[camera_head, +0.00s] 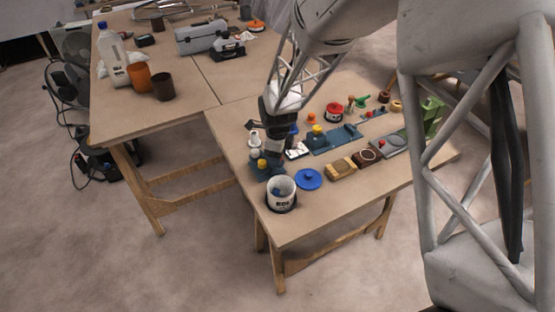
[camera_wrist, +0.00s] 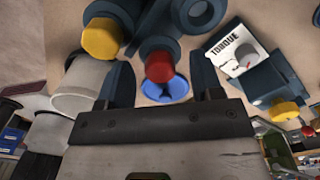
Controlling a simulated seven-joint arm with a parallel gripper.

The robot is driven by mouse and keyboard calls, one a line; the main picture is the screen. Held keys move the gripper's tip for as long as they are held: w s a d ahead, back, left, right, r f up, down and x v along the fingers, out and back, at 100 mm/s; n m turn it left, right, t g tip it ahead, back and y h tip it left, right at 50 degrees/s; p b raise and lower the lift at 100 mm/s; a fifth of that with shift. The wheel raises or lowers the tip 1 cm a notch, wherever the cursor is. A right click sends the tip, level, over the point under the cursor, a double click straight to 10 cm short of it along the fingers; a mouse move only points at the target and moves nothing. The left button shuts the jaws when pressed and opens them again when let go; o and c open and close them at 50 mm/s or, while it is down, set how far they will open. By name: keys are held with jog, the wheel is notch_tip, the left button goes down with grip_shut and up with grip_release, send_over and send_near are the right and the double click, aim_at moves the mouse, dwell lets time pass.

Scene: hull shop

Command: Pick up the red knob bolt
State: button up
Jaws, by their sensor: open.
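The red knob bolt (camera_wrist: 160,66) shows in the wrist view with its red head toward the camera and a dark blue body behind it. My gripper (camera_wrist: 161,76) is open, with one dark finger on each side of the red head and a visible gap on both sides. I cannot tell how far the fingertips are from the bolt in depth. In the head view my gripper (camera_head: 274,158) is over the near table's left part and hides the bolt.
A yellow knob (camera_wrist: 102,38) stands close left of the bolt. A white tub (camera_head: 281,195) and a blue lid (camera_head: 308,179) lie nearby. A TORQUE card (camera_wrist: 238,52) and another yellow knob (camera_wrist: 284,112) are to the right. The near table's front edge (camera_head: 330,218) is mostly clear.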

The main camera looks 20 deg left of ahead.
jog(key=c, duration=1)
jog(key=shift+r, duration=0.1)
notch_tip(320, 180, up, 10)
dwell(0.4)
dwell(0.5)
